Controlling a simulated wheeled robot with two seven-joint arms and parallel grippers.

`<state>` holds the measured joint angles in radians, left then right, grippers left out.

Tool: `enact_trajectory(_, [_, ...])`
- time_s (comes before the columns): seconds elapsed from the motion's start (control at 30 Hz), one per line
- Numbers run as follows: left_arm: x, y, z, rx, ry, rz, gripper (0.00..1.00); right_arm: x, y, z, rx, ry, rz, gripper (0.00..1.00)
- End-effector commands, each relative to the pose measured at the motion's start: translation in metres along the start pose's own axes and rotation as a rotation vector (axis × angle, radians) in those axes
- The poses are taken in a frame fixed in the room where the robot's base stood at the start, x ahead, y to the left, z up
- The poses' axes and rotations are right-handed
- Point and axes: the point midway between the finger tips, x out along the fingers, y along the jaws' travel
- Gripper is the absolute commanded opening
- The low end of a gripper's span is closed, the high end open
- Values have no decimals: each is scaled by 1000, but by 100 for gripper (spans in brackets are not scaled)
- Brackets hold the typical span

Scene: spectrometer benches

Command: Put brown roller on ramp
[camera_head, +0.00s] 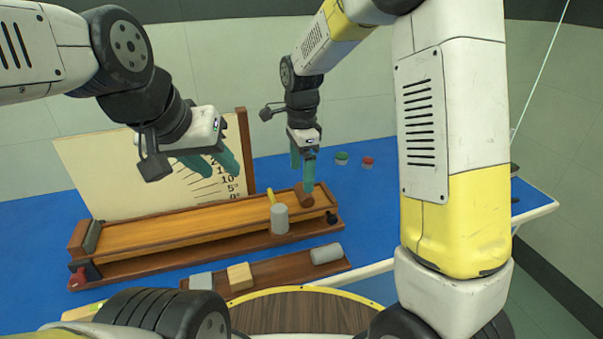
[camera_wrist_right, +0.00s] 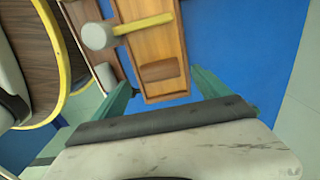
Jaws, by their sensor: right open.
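The brown roller (camera_head: 305,194) lies on the right end of the wooden ramp (camera_head: 180,230). In the right wrist view the roller (camera_wrist_right: 160,70) lies across the ramp board (camera_wrist_right: 155,35), near its end. My right gripper (camera_head: 303,165) is open above the roller, with one finger partly in front of it. In the wrist view the roller appears between the open fingers, not clamped; whether a finger touches it I cannot tell. My left gripper (camera_head: 214,166) is open and empty, above the ramp and in front of the scale board.
A grey-headed mallet (camera_head: 279,219) with a yellow handle lies across the ramp, left of the roller. A wooden tray (camera_head: 290,274) in front holds a grey cylinder (camera_head: 327,254), a tan block (camera_head: 240,277) and a grey block (camera_head: 201,281). A scale board (camera_head: 110,180) stands behind.

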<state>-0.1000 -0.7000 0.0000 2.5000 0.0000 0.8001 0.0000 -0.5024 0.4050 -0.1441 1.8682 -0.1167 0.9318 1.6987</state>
Motion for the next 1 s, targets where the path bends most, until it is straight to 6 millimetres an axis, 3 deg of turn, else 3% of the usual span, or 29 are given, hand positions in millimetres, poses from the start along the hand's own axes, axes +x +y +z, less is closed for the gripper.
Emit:
enact_trajectory(0.2, [0, 0, 0, 0, 0, 0, 36, -45, 0, 0, -1, -1, -4, 86])
enact_trajectory(0.4, [0, 0, 0, 0, 0, 0, 36, -66, 0, 0, -3, -1, -3, 86])
enact_trajectory(0.53, [0, 0, 0, 0, 0, 0, 36, -81, 12, -9, -63, -19, -31, 86])
enact_trajectory(0.67, [0, 0, 0, 0, 0, 0, 36, -108, 44, -31, -240, -46, -118, 86])
enact_trajectory(0.8, [0, 0, 0, 0, 0, 0, 36, -134, 96, -54, -511, -31, -254, 86])
enact_trajectory(1.0, [0, 0, 0, 0, 0, 0, 36, -150, 168, -72, -894, 107, -423, 86])
